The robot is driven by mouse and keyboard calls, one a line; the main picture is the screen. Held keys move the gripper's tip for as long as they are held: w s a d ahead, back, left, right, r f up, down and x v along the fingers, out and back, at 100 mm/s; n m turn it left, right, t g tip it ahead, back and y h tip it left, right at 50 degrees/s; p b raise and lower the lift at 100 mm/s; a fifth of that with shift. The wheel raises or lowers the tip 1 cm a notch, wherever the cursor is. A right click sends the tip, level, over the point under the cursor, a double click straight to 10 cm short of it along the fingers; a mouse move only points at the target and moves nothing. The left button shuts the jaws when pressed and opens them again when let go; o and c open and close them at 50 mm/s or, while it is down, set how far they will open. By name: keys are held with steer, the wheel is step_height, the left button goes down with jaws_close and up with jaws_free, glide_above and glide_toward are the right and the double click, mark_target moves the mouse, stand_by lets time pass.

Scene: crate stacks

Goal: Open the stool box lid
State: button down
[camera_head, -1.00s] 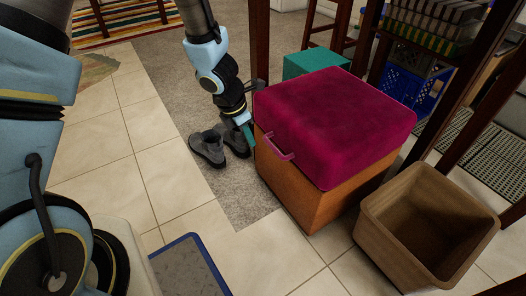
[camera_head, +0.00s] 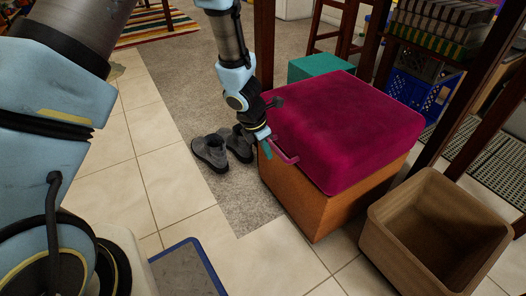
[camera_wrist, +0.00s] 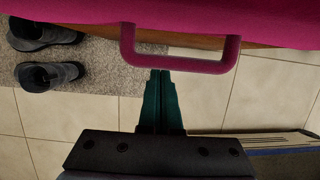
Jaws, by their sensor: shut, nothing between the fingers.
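The stool box has an orange-brown body (camera_head: 314,204) and a magenta padded lid (camera_head: 345,125), which lies closed on it. A magenta loop handle (camera_head: 283,152) sticks out from the lid's near left side. It also shows in the wrist view as a U-shaped handle (camera_wrist: 181,65). My gripper (camera_head: 267,151) is beside the handle, at its left end in the head view. In the wrist view my gripper's teal fingers (camera_wrist: 160,75) are together, with their tips just below the handle's bar. Nothing shows between them. I cannot tell whether the tips touch the handle.
Grey shoes (camera_head: 212,152) stand on the carpet left of the stool. An empty brown bin (camera_head: 375,240) stands to the right. A teal box (camera_head: 318,67) and dark wooden legs are behind. A blue-edged panel (camera_head: 190,270) lies in front; tiles are clear between.

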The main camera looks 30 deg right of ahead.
steer(key=shift+d+r, duration=0.25)
steer(key=shift+r, duration=0.1)
